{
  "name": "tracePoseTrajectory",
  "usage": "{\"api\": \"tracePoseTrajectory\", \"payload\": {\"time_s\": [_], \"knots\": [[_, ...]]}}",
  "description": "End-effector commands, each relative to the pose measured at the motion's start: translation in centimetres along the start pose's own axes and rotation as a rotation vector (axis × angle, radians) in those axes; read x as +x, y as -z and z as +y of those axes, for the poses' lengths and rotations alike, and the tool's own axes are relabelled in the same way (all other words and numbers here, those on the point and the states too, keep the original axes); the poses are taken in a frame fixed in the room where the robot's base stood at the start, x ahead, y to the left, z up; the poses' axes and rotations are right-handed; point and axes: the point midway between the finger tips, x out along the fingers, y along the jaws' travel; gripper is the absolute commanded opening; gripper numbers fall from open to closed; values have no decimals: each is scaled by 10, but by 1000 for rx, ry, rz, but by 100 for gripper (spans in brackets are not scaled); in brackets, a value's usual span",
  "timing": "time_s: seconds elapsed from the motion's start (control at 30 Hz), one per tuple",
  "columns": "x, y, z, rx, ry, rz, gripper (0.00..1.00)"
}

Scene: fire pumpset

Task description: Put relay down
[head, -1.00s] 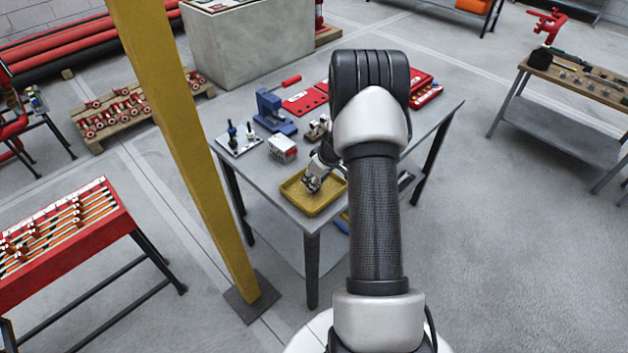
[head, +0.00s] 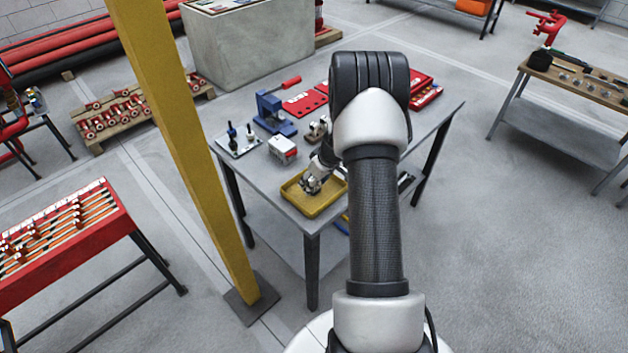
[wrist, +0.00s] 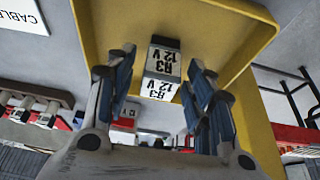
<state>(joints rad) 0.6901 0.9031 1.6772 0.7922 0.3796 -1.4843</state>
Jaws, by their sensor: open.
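My gripper (wrist: 160,72) is open, with a blue-padded finger on each side of the relay and visible gaps between. In the head view the tray (head: 312,208) sits at the table's near corner, with my gripper (head: 311,186) low inside its outline. The relay cannot be made out there.
On the grey table (head: 262,181) stand a white-and-red block (head: 283,150), a blue press (head: 272,112) and a small plate with dark-topped parts (head: 239,140). A yellow post (head: 182,150) rises left of the table. My arm hides part of the table's right side.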

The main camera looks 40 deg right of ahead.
Motion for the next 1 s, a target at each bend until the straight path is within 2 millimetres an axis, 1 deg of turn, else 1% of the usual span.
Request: {"api": "tracePoseTrajectory", "payload": {"time_s": [0.03,0.17,0.3,0.4,0.5,0.67,0.73,0.77,0.87,0.9,0.97,1.0], "knots": [[-10,2,1,0,-2,2,49],[-36,2,1,1,-3,3,49],[-68,2,1,1,-3,3,49],[-89,2,1,1,-3,3,49],[-104,2,0,-1,-2,2,49],[-119,1,0,1,-2,2,49],[-126,6,-6,-4,1,3,49],[-132,10,-11,-7,3,5,49],[-160,29,-41,-17,15,12,49],[-177,38,-60,-23,21,15,49],[-205,50,-92,-28,32,17,49],[-224,54,-116,-31,40,15,49]]}}
